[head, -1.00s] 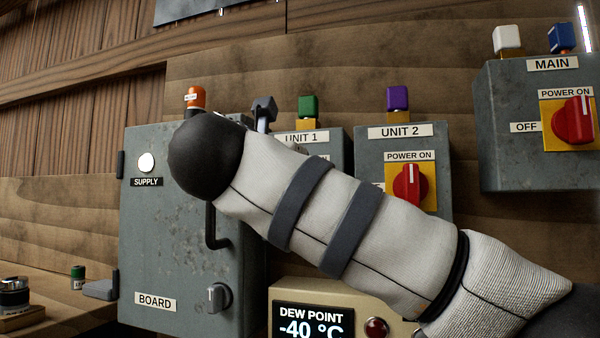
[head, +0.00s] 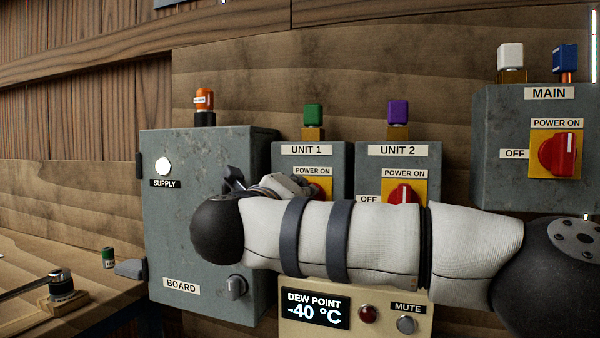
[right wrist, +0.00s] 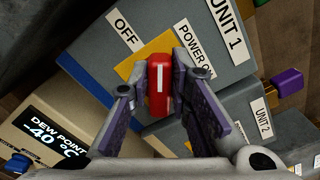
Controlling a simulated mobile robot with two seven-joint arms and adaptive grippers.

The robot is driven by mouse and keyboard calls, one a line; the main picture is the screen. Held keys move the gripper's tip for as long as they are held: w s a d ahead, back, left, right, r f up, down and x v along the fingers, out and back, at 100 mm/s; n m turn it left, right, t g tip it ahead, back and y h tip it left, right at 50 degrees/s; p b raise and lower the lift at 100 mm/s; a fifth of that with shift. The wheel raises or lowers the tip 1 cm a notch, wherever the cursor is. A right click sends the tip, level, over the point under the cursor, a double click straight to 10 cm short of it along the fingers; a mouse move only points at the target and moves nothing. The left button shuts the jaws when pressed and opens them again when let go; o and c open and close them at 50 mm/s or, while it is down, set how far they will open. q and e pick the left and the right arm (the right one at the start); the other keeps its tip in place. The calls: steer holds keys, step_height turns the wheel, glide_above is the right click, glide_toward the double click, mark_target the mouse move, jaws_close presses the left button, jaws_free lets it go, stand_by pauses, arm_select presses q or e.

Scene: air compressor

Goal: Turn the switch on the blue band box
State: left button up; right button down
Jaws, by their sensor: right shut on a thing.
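The UNIT 1 box (head: 290,163) is grey, with a yellow plate and red rotary switch (head: 318,190), partly covered by my right arm. In the right wrist view a blue strip (right wrist: 72,66) runs along this box's edge. My right gripper (right wrist: 157,78) is shut on the red switch (right wrist: 160,95), one finger on each side. The switch's white mark points between the OFF label (right wrist: 124,35) and the POWER ON label (right wrist: 195,47). In the head view my right arm hides the box's lower part. My left gripper is not in view.
The UNIT 2 box (head: 425,170) stands close on the right, its switch partly behind my arm. The MAIN box (head: 500,130) is farther right. The BOARD cabinet (head: 205,230) is left. The dew point unit (head: 355,335) sits below my forearm.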

arm_select(q)
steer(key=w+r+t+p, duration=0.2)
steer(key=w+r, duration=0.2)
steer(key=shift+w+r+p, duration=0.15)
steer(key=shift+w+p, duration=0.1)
steer(key=shift+p, duration=0.15)
arm_select(e)
steer(key=shift+a+f+n, duration=0.1)
steer(key=shift+n, duration=1.6)
steer(key=shift+a+f+n, duration=0.1)
steer(key=shift+n, duration=1.6)
steer(key=shift+f, duration=0.1)
steer(key=c, duration=1.5)
jaws_free()
steer(key=shift+f, duration=0.1)
steer(key=v, duration=1.2)
